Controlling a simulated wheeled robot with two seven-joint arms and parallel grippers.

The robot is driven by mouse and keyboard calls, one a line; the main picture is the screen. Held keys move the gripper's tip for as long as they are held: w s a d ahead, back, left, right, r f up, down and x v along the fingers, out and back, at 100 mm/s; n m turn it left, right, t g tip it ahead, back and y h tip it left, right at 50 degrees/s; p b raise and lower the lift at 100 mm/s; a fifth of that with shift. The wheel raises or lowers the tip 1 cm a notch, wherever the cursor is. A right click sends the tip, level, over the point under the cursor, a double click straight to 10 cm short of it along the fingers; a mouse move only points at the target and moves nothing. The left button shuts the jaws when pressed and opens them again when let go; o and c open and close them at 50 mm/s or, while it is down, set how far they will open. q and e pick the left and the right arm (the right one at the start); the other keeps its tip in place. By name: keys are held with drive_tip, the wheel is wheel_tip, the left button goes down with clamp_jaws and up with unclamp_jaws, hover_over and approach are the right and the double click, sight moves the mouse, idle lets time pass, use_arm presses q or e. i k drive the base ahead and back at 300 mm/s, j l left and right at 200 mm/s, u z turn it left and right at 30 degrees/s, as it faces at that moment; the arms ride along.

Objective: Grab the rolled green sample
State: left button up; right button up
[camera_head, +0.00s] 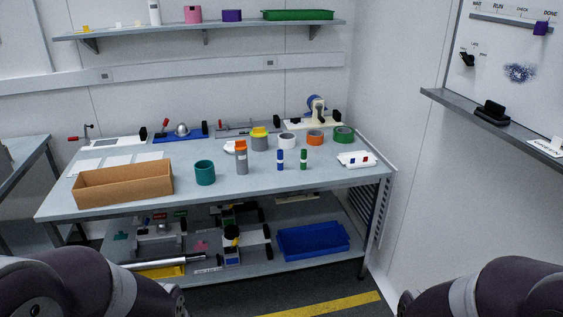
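A green roll (343,134) with a dark centre sits at the back right of the grey workbench (300,180). A teal open-topped cylinder (204,172) stands near the front of the bench, just right of a brown open box (124,184). I cannot tell for certain which of the two is the rolled green sample. Neither of my grippers is in view; only dark rounded parts of my arms show at the bottom left and bottom right corners.
An orange roll (315,138) and a white roll (286,140) sit left of the green roll. A grey bottle with an orange cap (241,158) and small blue (280,160) and green (303,159) vials stand mid-bench. A blue tray (312,241) is on the lower shelf.

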sight(304, 152)
drive_tip(key=z, duration=0.9)
drive_tip(key=i+j+z, duration=0.2)
drive_tip(key=j+z, duration=0.15)
drive_tip(key=i+j+z, duration=0.15)
drive_tip(key=j+z, duration=0.15)
drive_tip(key=j, duration=0.2)
drive_tip(key=i+j+z, duration=0.15)
drive_tip(key=j+z, duration=0.5)
drive_tip(key=j, duration=1.3)
drive_tip(key=i+j+z, duration=0.15)
drive_tip(key=j, duration=0.9)
